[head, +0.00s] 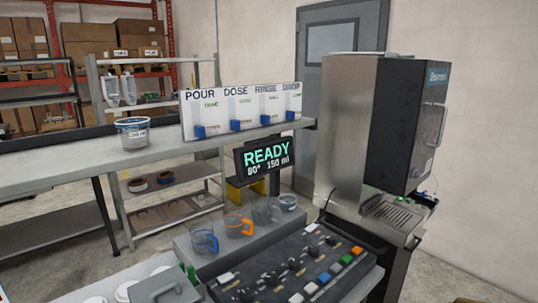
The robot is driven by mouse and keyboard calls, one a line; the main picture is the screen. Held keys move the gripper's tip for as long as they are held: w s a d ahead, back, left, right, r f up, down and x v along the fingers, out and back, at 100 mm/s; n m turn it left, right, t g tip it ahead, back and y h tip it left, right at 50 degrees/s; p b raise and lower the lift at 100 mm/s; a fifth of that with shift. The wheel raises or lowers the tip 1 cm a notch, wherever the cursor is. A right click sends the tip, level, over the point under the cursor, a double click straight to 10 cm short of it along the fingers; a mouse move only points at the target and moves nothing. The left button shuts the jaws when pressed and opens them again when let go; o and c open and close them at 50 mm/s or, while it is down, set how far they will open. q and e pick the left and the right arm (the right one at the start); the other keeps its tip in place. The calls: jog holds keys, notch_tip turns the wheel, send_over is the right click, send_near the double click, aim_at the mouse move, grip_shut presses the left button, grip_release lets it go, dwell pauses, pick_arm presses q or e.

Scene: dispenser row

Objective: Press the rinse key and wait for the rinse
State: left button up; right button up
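A dark key panel (280,262) stands at the bottom centre, with black knobs and a row of coloured keys along its right side. The keys include an orange one (357,250), a green one (346,259), a blue one (335,268) and white ones (310,288). I cannot read which is the rinse key. Neither gripper is in view.
A tall steel and black machine (345,130) with a drip grille stands right of the panel. Clear jugs with blue (204,240) and orange (238,225) handles stand behind the panel. A tub (133,132) sits on the long grey bench (60,168). Pale lids lie at lower left.

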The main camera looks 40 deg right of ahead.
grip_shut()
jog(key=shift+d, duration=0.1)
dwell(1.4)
